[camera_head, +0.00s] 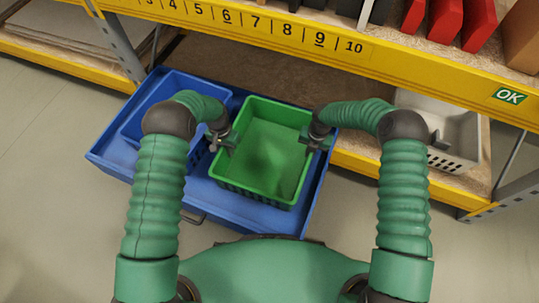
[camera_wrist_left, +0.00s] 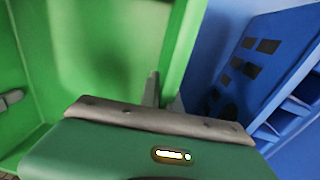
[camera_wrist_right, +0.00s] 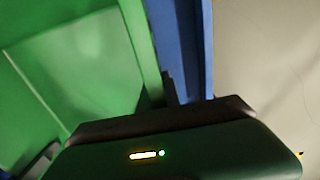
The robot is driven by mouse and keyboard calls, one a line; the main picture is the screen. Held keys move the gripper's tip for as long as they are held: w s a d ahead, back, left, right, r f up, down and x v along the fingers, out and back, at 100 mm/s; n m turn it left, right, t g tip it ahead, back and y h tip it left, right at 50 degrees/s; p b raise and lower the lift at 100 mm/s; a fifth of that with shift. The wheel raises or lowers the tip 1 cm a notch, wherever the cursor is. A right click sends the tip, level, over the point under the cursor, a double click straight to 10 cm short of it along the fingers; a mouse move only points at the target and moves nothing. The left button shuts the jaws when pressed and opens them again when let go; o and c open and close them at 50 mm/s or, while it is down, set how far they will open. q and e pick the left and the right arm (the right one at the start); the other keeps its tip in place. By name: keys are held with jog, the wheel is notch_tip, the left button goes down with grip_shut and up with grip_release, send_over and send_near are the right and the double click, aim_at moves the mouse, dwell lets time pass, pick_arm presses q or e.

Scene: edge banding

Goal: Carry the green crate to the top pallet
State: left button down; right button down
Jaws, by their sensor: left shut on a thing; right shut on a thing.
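The green crate (camera_head: 268,155) is open-topped and looks empty. It sits over the right part of a blue tray-like base (camera_head: 235,203); I cannot tell whether it touches it. My left gripper (camera_head: 222,143) is shut on the crate's left wall, which also shows in the left wrist view (camera_wrist_left: 176,50). My right gripper (camera_head: 314,139) is shut on the crate's right wall, which shows in the right wrist view (camera_wrist_right: 140,45). I cannot make out which surface is the top pallet.
A blue crate (camera_head: 160,103) stands left of the green crate on the same base. A yellow-edged shelf (camera_head: 290,36) with numbers crosses behind, holding red and dark items. A grey bin (camera_head: 455,135) sits on the lower shelf at right. Floor is clear at the left.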

pick_arm(q)
jog(key=shift+r, duration=0.15)
pick_arm(e)
jog(key=shift+r, duration=0.15)
